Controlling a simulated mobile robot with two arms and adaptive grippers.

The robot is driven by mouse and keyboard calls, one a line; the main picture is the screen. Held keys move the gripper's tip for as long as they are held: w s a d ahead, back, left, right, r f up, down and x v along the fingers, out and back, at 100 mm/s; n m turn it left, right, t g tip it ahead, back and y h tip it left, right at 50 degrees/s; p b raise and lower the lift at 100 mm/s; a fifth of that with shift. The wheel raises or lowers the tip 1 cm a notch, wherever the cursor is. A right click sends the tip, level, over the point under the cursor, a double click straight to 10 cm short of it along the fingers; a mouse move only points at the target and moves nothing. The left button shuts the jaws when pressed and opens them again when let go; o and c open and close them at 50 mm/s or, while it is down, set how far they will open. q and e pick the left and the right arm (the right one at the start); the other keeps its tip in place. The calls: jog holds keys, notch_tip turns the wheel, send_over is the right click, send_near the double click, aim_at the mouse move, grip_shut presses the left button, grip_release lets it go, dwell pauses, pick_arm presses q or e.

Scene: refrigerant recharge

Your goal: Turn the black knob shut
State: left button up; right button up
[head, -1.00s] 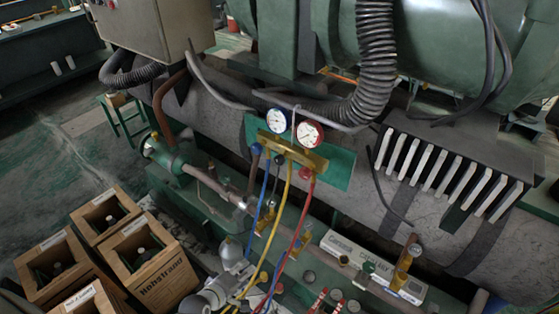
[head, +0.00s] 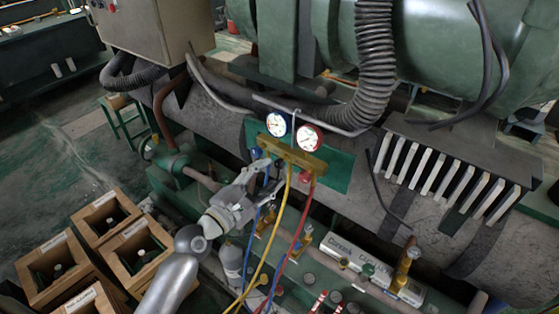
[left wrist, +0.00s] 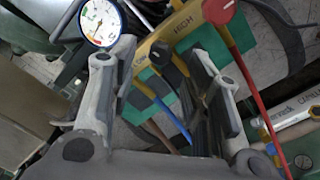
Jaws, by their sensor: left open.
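The black knob (left wrist: 160,53) shows in the left wrist view, on the front of the brass manifold (left wrist: 181,27). My left gripper (left wrist: 162,62) is open, with one finger on each side of the knob in that view. I cannot tell if the fingers touch it. In the head view my left gripper (head: 265,178) reaches up to the manifold (head: 292,154) from the lower left and largely hides the black knob. The blue knob (head: 255,153) and red knob (head: 305,177) sit at the manifold's two ends. My right gripper is not in view.
A blue-rimmed gauge (head: 278,124) and a red-rimmed gauge (head: 308,138) stand above the manifold. A yellow hose (head: 272,245) and a red hose (head: 298,225) hang below. Wooden crates (head: 140,250) stand at lower left. A long carton (head: 350,257) lies at lower right.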

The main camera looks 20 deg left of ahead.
aim_at(277, 166)
pick_arm(q)
jog(key=x, duration=0.6)
jog(key=shift+p, duration=0.4)
jog(key=shift+s, duration=0.1)
grip_shut()
